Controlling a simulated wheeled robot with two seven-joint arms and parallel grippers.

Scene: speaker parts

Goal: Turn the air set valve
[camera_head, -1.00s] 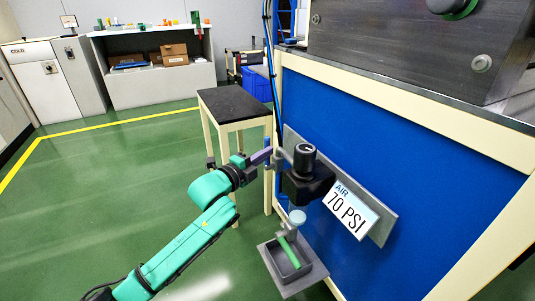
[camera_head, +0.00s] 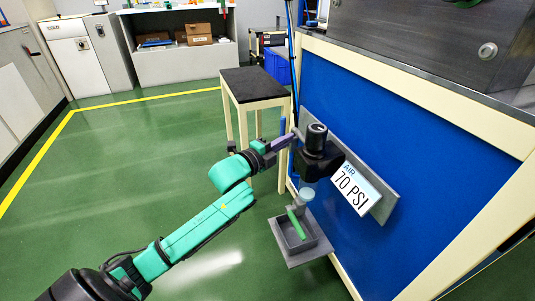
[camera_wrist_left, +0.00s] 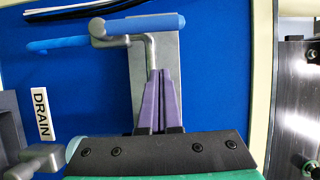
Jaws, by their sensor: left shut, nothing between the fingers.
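The air set assembly hangs on a grey plate (camera_head: 378,200) on the blue panel. It has a black regulator body with a round black knob (camera_head: 317,133) and an "AIR 70 PSI" label (camera_head: 355,190). My left gripper (camera_head: 293,138) is just left of the regulator in the head view, its purple fingers together and empty. In the left wrist view the shut fingers (camera_wrist_left: 161,76) point at a grey plate (camera_wrist_left: 155,60) and overlap a bent metal rod below a blue handle (camera_wrist_left: 150,24). I cannot tell whether they touch. My right gripper is out of view.
A grey tray (camera_head: 316,252) with a green piece (camera_head: 297,223) sits below the regulator. A black-topped table (camera_head: 252,84) stands behind my left arm. The wrist view shows a "DRAIN" label (camera_wrist_left: 42,115) and grey fittings (camera_wrist_left: 38,158) at left. Green floor (camera_head: 130,170) is open at left.

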